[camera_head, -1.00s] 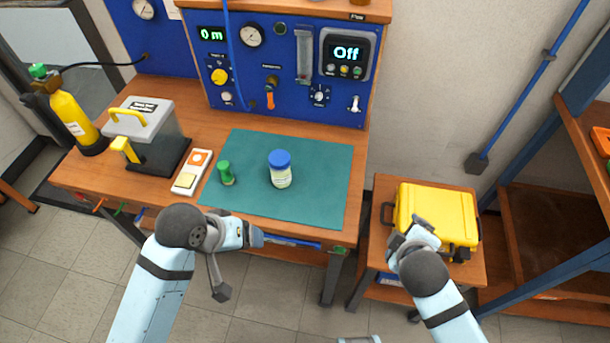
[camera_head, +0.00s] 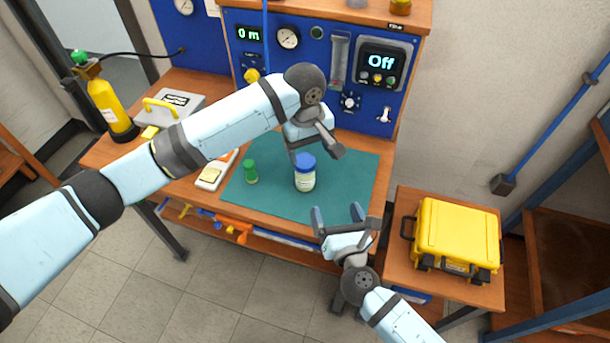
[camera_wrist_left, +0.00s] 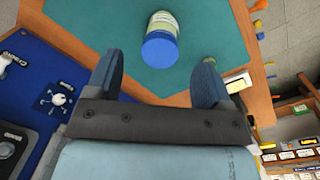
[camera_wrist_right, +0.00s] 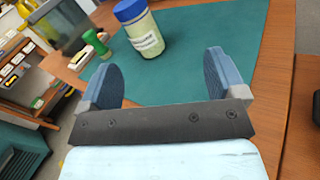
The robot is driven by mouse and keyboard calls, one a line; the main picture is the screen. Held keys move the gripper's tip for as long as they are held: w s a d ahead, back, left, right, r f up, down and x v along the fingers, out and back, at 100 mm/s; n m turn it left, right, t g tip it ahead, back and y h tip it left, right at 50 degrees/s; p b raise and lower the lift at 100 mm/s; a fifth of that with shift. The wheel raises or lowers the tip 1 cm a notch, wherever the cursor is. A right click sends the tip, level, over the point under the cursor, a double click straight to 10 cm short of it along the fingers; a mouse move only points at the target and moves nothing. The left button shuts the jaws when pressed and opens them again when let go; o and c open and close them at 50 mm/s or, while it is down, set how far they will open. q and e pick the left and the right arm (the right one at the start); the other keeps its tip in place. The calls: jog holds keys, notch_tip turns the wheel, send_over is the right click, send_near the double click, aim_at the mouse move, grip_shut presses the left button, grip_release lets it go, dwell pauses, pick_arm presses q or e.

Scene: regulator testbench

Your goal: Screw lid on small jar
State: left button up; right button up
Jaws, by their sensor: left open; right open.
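A small jar (camera_head: 305,179) with a pale body and a blue lid (camera_head: 305,160) on top stands upright on the green mat (camera_head: 350,190). How tightly the lid sits cannot be told. My left gripper (camera_head: 316,150) is open and empty, just above and behind the jar; the lid (camera_wrist_left: 160,50) lies ahead between its fingers in the left wrist view. My right gripper (camera_head: 337,212) is open and empty at the mat's front edge, in front and to the right of the jar. In the right wrist view the jar (camera_wrist_right: 143,36) is ahead of its fingers, apart from them.
A small green bottle (camera_head: 250,172) stands left of the jar. A white device (camera_head: 215,172) lies by the mat's left edge. The blue panel (camera_head: 330,100) rises behind. A yellow case (camera_head: 455,238) sits on a side table at right. The mat's right part is clear.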

aim_at(309, 180)
pick_arm(q)
jog(key=shift+w+a+r+n+y, duration=0.2)
jog(key=shift+w+a+r+n, duration=0.15)
jog(key=shift+w, duration=0.25)
jog(key=shift+w+a+r+n+y, duration=0.1)
jog(key=shift+w+r+n+y, duration=0.15)
jog(key=shift+w+r, duration=0.3)
pick_arm(e)
jog(key=shift+s+a+f+n+y, duration=0.1)
jog(key=shift+a+f+n+y, duration=0.15)
jog(key=shift+a+n+y, duration=0.55)
jog(key=shift+a+f+n+y, duration=0.2)
jog(key=shift+a+n+y, duration=0.15)
jog(key=shift+n, duration=0.75)
pick_arm(q)
jog(key=shift+f, duration=0.1)
pick_arm(e)
jog(key=shift+a+h, duration=0.1)
jog(key=shift+h, duration=0.15)
jog(key=x, duration=1.3)
jog(key=shift+w+a+f, duration=0.2)
jog(key=shift+w, duration=0.15)
grip_shut()
